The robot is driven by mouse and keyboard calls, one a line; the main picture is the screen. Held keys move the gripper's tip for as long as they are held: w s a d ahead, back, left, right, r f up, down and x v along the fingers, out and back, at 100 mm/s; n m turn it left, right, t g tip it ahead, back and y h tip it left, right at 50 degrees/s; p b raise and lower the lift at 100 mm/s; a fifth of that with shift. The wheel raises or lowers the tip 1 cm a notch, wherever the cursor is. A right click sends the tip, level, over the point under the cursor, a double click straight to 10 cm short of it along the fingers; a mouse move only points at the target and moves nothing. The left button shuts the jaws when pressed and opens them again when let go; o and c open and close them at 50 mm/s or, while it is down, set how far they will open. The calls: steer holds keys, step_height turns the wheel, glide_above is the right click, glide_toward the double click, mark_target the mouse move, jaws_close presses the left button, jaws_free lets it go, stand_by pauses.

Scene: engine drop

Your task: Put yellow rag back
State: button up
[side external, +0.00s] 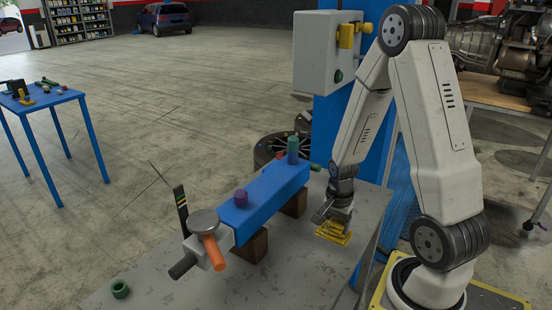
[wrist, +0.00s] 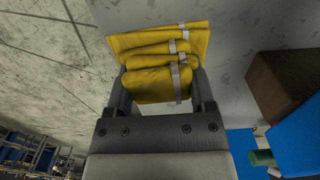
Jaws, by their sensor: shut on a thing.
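A folded yellow rag (wrist: 160,50) with grey straps lies between the two fingers of my gripper (wrist: 158,95) in the wrist view. The fingers are shut on its near part, and its wider far part extends beyond them. In the side external view the yellow rag (side external: 334,233) is at or just above the grey table top, under my gripper (side external: 338,217). I cannot tell whether the rag touches the table. My gripper points down, to the right of the blue beam.
The blue beam (side external: 262,197) rests on brown blocks (side external: 250,247) and carries a purple cylinder (side external: 240,197) and a green cylinder (side external: 293,150). A green ring (side external: 120,289) lies at the front left of the grey table (side external: 310,275). A blue table (side external: 42,101) with tools stands far left.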

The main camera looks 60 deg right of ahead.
mark_target(332, 248)
steer(key=shift+f, duration=0.45)
steer(key=shift+f, duration=1.9)
steer(key=shift+f, duration=0.25)
steer(key=o, duration=1.2)
steer(key=shift+c, duration=0.2)
steer(key=shift+r, duration=0.15)
steer(key=shift+s+d+r, duration=0.1)
steer(key=shift+r, duration=3.75)
